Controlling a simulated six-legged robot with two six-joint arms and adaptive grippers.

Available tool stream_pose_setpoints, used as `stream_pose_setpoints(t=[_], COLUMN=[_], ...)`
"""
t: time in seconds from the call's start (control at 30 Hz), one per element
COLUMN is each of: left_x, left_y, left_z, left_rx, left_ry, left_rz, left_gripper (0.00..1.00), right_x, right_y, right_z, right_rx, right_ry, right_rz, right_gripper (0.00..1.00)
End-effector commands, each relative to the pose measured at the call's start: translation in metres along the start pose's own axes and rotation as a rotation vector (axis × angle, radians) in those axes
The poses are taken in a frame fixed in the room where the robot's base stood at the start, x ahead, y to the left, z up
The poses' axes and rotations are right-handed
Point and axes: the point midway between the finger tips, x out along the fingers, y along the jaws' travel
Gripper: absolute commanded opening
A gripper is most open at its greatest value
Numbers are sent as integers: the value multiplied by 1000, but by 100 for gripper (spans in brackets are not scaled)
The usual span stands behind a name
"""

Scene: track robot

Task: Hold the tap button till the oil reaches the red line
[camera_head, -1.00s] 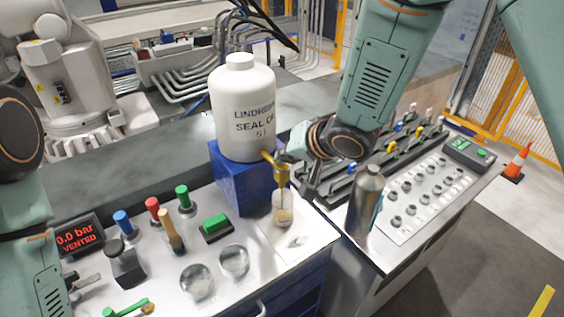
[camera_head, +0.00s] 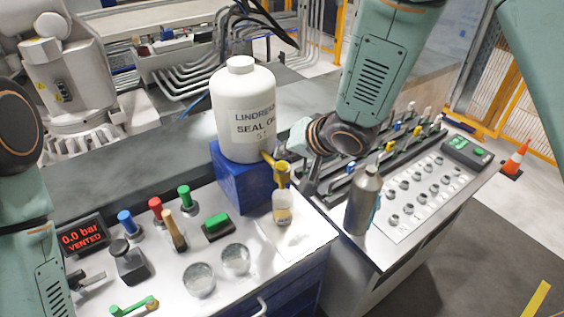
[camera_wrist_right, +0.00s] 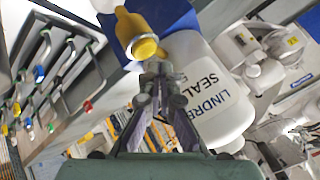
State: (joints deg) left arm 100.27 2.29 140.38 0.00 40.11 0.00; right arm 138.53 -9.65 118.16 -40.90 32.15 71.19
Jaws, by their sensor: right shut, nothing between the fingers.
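The white oil bottle (camera_head: 243,105) stands upright on a blue block (camera_head: 238,178). Its yellow tap (camera_head: 281,172) sticks out at the lower right. A small clear glass (camera_head: 282,208) stands under the tap with some yellowish oil in it; no red line can be made out. My right gripper (camera_head: 297,143) is beside the top of the tap, partly hidden by its own wrist. In the right wrist view its fingertips (camera_wrist_right: 157,80) are together and empty, close to the yellow tap (camera_wrist_right: 140,42); I cannot tell whether they touch it. My left gripper is out of view.
A metal flask (camera_head: 363,200) stands to the right of the glass. Several coloured knobs, a green button (camera_head: 216,222), two clear domes and a display (camera_head: 83,238) reading 0.0 bar VENTED are at the left. A panel of knobs (camera_head: 420,190) is at the right.

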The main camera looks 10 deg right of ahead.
Motion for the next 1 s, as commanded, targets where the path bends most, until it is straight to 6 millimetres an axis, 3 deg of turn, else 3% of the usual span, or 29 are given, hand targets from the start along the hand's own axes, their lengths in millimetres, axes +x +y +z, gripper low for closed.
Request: stream_pose_setpoints(t=[0.17,0.5,0.8,1.0], left_x=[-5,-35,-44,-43], left_y=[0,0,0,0], left_z=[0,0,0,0], left_rx=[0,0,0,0], left_ry=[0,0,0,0], left_rz=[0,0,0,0], left_gripper=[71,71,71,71], right_x=[-3,-20,-35,-35], right_y=[-2,-15,-26,-25], right_z=[-2,-15,-26,-25], right_rx=[0,0,0,0], right_ry=[0,0,0,0], right_rz=[0,-1,0,0], right_gripper=[0,0,0,0])
